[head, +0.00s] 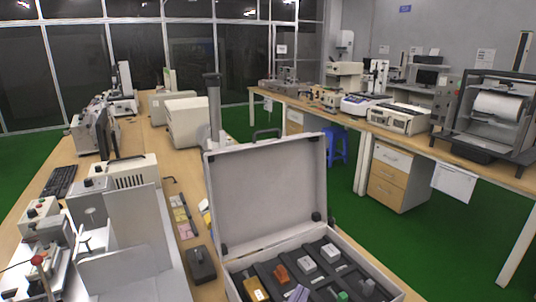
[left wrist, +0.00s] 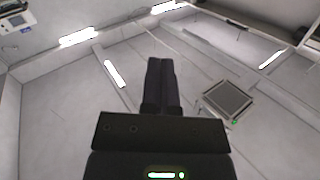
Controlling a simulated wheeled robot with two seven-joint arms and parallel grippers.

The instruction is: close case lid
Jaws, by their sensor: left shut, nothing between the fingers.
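The case (head: 385,273) stands open on the bench. Its grey lid (head: 265,190) is raised almost upright, with a dark handle (head: 266,133) on its top edge. The case holds dark foam with several small parts in it. My right gripper is not in view.
Test machines (head: 130,235) crowd the bench left of the case. A small dark box (head: 201,264) and coloured pads (head: 181,215) lie close beside it. A second bench with instruments (head: 400,117) runs along the right, with green floor (head: 385,225) between.

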